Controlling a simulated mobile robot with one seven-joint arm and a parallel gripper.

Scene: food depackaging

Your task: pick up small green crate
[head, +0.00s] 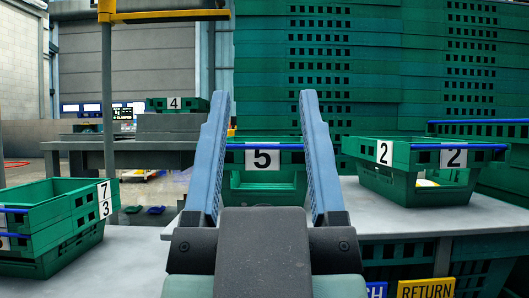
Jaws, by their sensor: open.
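My gripper (264,112) is open in the middle of the head view, its two long blue fingers pointing forward and upward. Between the fingers in the picture shows a small green crate (262,181) with a blue bar along its top and a white label "5". The fingers hide the crate's left and right sides, and my wrist hides its base. I cannot tell the exact depth between fingers and crate. Another green crate (386,176) labelled "2" stands on the grey table to the right. A green crate (52,214) labelled "7" and "3" is at the left.
The grey table top (435,220) is bare in front of the "2" crate. A tall wall of stacked green crates (385,60) stands behind. A green crate (190,103) labelled "4" sits on a grey block at the back left.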

